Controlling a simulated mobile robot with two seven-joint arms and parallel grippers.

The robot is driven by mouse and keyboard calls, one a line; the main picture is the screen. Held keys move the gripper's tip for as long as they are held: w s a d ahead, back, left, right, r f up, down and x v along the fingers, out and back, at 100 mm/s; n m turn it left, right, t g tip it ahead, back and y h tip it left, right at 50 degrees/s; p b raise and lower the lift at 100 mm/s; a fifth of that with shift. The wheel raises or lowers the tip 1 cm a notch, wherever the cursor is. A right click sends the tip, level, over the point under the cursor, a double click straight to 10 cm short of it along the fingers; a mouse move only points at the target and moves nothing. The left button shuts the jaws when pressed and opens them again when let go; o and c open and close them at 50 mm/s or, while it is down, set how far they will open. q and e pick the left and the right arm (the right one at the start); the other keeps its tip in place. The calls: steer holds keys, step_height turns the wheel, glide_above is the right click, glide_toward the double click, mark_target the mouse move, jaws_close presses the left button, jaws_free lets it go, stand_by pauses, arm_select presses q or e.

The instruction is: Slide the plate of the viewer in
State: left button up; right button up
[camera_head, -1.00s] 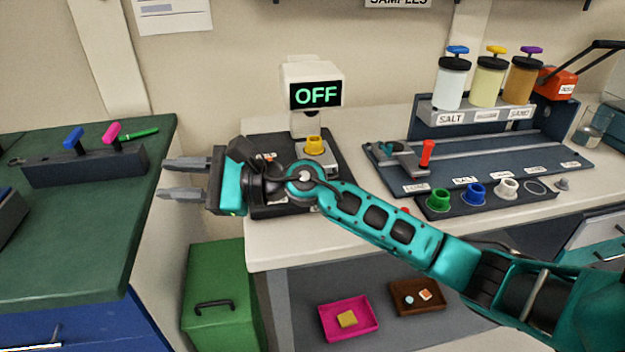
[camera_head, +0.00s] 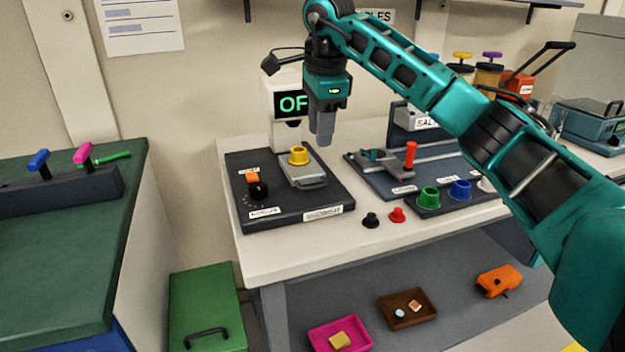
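The viewer stands on the bench, with a white head whose display (camera_head: 290,103) is partly hidden by my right gripper and shows "OF". Its black base (camera_head: 285,205) carries an orange switch and a black knob. The grey plate (camera_head: 309,182) lies on the base in front of the head, with a yellow cup (camera_head: 299,156) on it. My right gripper (camera_head: 322,140) points down, to the right of the head and above and behind the plate, apparently touching neither. Its fingers overlap in this view, so their gap is hidden. My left gripper is out of view.
A black knob (camera_head: 371,220) and a red knob (camera_head: 397,215) stand right of the base.

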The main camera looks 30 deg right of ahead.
mark_target(316, 187)
steer(key=f, duration=0.4)
steer(key=w+f+b, duration=0.1)
steer(key=f, duration=0.3)
steer(key=w+f, duration=0.1)
steer(key=f, duration=0.3)
steer(key=shift+d+b, duration=0.2)
steer(key=shift+b, duration=0.1)
steer(key=shift+c, duration=0.5)
steer(key=shift+r, duration=0.1)
jaws_close()
